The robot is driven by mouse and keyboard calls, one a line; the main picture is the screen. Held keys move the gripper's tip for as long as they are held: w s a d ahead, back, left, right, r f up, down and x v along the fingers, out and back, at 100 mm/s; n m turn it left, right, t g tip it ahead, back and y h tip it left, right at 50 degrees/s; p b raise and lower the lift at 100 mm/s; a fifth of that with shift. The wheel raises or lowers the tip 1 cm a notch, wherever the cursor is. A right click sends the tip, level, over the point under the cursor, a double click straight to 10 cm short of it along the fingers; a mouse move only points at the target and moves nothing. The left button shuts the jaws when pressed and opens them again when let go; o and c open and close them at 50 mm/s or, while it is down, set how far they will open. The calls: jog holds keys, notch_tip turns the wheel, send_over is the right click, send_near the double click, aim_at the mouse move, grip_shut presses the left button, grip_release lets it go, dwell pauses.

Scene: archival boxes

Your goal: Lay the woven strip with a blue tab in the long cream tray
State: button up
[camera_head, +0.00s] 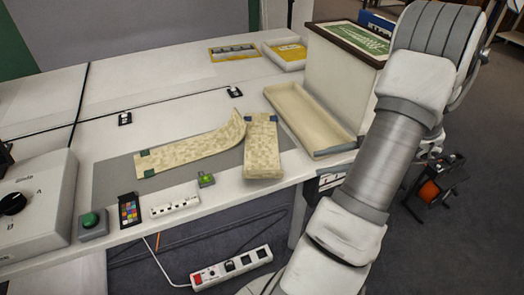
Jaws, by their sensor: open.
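The woven strip with a blue tab (262,150) lies on the table at the right end of a grey mat, its near end close to the table's front edge. Its dark blue tab (250,118) is at the far end. A second woven strip (190,150) with green tabs at its left end lies to its left. That strip's right end curves upward beside the blue-tab strip. The long cream tray (288,98) is just to the right of the blue-tab strip and looks empty. My arm crosses the right side of the view; my gripper is not in view.
A large box with a green-labelled top (335,75) stands right behind the tray. A yellow-and-white box (285,55) is at the back. A control box (40,205), green button (92,222), colour card (130,210) and white socket strip (174,205) line the front left.

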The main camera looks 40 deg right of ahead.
jog(key=b, duration=0.5)
send_near(243, 176)
jog(key=x, duration=0.3)
jog(key=f+x, duration=0.1)
jog(key=x, duration=0.1)
jog(key=shift+w+d, duration=0.25)
jog(key=shift+w, duration=0.05)
grip_shut()
dwell(0.8)
